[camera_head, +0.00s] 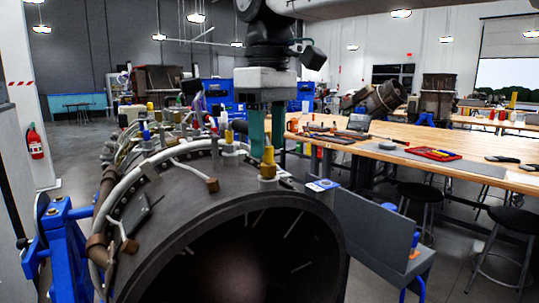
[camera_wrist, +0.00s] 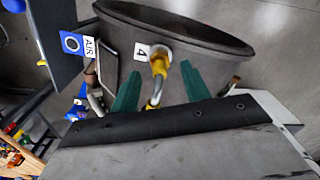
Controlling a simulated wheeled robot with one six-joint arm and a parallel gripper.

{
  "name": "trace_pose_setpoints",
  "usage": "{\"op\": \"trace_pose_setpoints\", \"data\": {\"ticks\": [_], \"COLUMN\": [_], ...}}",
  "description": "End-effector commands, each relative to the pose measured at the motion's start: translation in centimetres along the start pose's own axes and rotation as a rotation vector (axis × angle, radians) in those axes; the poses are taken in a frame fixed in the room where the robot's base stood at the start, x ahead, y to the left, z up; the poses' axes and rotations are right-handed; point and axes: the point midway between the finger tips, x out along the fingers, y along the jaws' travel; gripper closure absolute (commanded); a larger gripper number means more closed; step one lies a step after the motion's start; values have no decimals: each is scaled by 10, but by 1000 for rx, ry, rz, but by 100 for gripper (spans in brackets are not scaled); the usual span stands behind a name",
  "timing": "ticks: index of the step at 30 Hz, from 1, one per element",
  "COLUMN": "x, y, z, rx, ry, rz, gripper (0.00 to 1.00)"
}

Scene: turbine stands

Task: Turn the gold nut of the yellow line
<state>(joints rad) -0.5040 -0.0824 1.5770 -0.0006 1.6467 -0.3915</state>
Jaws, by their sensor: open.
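The gold nut (camera_wrist: 160,56) sits on the dark turbine casing beside a white label marked 4 (camera_wrist: 141,52). The yellow line (camera_wrist: 155,94) runs from the nut toward my gripper in the wrist view. In the head view, a yellow fitting (camera_head: 268,157) with a gold base stands on top of the casing's near rim. My gripper (camera_wrist: 160,70) is open, with one green finger on each side of the nut and line in the picture. Gaps show on both sides, and I see no contact. In the head view my gripper (camera_head: 267,152) points down at the yellow fitting.
The turbine casing (camera_head: 185,240) rests on a blue stand (camera_head: 62,245). Other fittings (camera_head: 228,140) and pipes crowd its top to the left. A sign reading AIR (camera_wrist: 76,45) is beside the casing. A wooden workbench (camera_head: 450,140) with tools stands at right.

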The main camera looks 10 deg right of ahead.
Motion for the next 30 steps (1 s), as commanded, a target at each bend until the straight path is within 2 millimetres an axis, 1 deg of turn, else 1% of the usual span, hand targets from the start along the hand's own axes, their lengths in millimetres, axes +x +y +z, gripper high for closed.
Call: {"op": "trace_pose_setpoints", "data": {"ticks": [1, 3, 7, 10, 17, 18, 20, 21, 22, 24, 30], "x": [8, 18, 29, 33, 33, 33, 33, 33, 33, 33, 33], "y": [0, 0, 0, 0, 0, 0, 0, 0, 0, 3, 1], "z": [1, 0, 0, 0, 0, 0, 0, 0, 0, 3, 1], "rx": [0, 1, 1, 2, 2, 2, 2, 2, 2, 4, 19], "ry": [-3, -2, -2, 0, 0, 0, 0, 0, 0, 0, 0], "rz": [-1, -1, -1, 0, 0, 0, 0, 0, 0, 0, 1], "gripper": [54, 54, 54, 54, 54, 65, 81, 93, 99, 99, 99]}}
